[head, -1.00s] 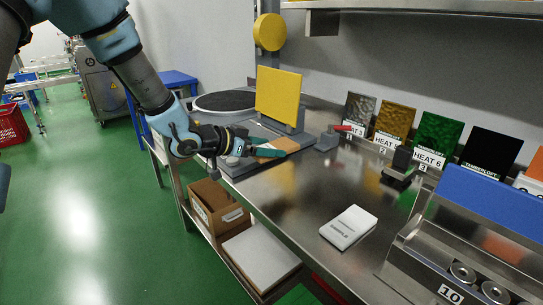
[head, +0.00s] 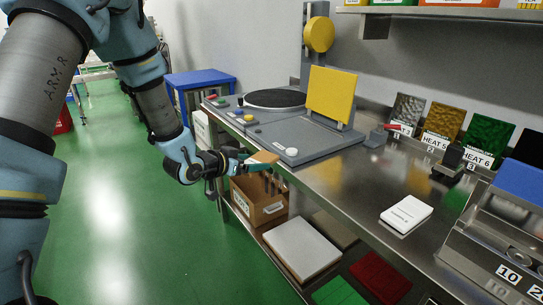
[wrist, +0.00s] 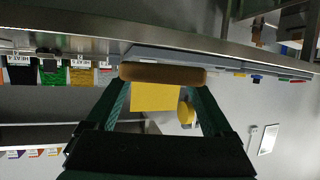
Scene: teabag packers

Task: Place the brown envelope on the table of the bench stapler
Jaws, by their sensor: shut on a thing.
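My gripper (head: 250,160) is shut on the brown envelope (head: 263,157), just off the front edge of the steel bench. In the wrist view the envelope (wrist: 162,73) shows edge-on as a brown strip between the green fingers of my gripper (wrist: 162,85). A grey bench machine (head: 318,143) with a flat plate and an upright yellow panel (head: 331,96) stands right behind the envelope. No label shows which machine is the bench stapler. The envelope appears apart from the machine.
A brown carton (head: 259,208) and a white slab (head: 301,248) lie on the lower shelf, below my gripper. A black round turntable (head: 274,98) is behind. A white box (head: 406,213) lies on the bench. Bare steel (head: 350,180) lies between this box and the grey machine.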

